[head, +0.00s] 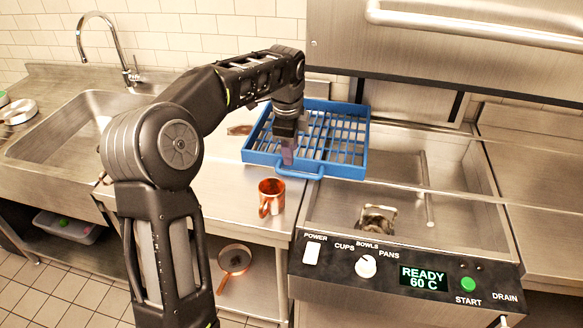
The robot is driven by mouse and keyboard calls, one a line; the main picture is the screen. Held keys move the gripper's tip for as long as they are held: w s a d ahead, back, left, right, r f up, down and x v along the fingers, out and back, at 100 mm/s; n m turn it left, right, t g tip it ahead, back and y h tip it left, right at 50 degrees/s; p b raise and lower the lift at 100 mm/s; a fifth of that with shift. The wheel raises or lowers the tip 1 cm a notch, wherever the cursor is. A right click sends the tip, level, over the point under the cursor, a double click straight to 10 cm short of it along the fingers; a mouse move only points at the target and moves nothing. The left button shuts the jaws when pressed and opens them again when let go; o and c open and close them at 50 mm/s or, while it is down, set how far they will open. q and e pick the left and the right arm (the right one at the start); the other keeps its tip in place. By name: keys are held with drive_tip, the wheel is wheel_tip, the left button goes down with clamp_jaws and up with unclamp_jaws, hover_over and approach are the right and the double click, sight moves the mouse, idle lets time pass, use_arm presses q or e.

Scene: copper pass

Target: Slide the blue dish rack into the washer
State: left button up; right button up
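The blue dish rack (345,170) is an empty-looking open grid with a loop handle on its front side. It lies on the steel counter (215,190), and its right part reaches to the left edge of the washer's open basin (400,165). The washer hood (440,60) is raised above the basin. My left gripper (287,160) points down at the rack's front side, just behind the handle. It seems to touch or overlap the rack's front wall, but its fingers are too small and dark to tell their opening. My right gripper is out of view.
A copper mug (271,194) stands on the counter just in front of the rack. A sink (85,125) with a tap is at left. A pan (234,260) lies on the shelf below. The washer's control panel (410,270) reads READY 60 C.

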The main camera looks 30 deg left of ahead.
sight(292, 172)
use_arm(q)
drive_tip(key=shift+f, duration=0.15)
drive_tip(key=f, duration=0.2)
drive_tip(key=w+f+p, duration=0.1)
drive_tip(key=f, duration=0.4)
drive_tip(key=shift+w+a+f, duration=0.2)
drive_tip(key=shift+a, duration=0.05)
clamp_jaws()
idle(1.3)
